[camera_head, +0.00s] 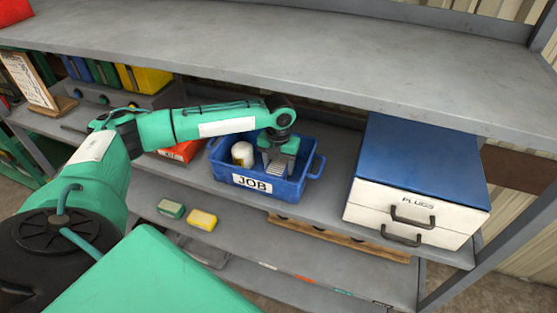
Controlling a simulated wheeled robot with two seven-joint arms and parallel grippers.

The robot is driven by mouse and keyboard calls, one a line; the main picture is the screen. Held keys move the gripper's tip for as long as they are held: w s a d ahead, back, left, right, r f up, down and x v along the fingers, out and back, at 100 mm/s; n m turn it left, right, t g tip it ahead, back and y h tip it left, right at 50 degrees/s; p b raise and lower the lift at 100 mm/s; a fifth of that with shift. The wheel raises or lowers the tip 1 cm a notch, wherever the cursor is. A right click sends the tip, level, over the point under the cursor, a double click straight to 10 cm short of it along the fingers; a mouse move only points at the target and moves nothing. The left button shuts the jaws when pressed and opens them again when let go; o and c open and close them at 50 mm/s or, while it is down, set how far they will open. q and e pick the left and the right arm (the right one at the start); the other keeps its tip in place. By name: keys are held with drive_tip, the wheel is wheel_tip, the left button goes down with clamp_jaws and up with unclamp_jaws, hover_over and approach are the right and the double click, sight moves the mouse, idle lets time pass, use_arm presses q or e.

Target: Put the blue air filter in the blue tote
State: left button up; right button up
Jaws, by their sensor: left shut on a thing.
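The blue tote (288,190) stands on the middle shelf, with a white "JOB" label on its front. My left gripper (276,164) reaches down into the right half of the tote. It is shut on a pale, ribbed thing (277,169), which looks like the air filter; little of it shows and no blue can be made out on it. Its lower part is hidden behind the tote's front wall, so I cannot tell whether it touches the floor of the tote. My right gripper is not in view.
A white and tan cylinder (243,153) stands in the tote's left half. A blue-topped drawer cabinet (420,180) marked "PLUGS" stands to the right. A red box (183,151) is left of the tote. The upper shelf (300,45) overhangs behind my arm. Green and yellow blocks lie below.

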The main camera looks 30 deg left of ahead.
sight(279, 164)
use_arm(q)
drive_tip(key=shift+f, duration=0.15)
drive_tip(key=o, duration=1)
wheel_tip(279, 164, up, 6)
drive_tip(key=shift+r+b, duration=0.25)
drive_tip(key=shift+b, duration=0.95)
drive_tip(key=shift+r, duration=0.65)
drive_tip(key=shift+w, duration=0.1)
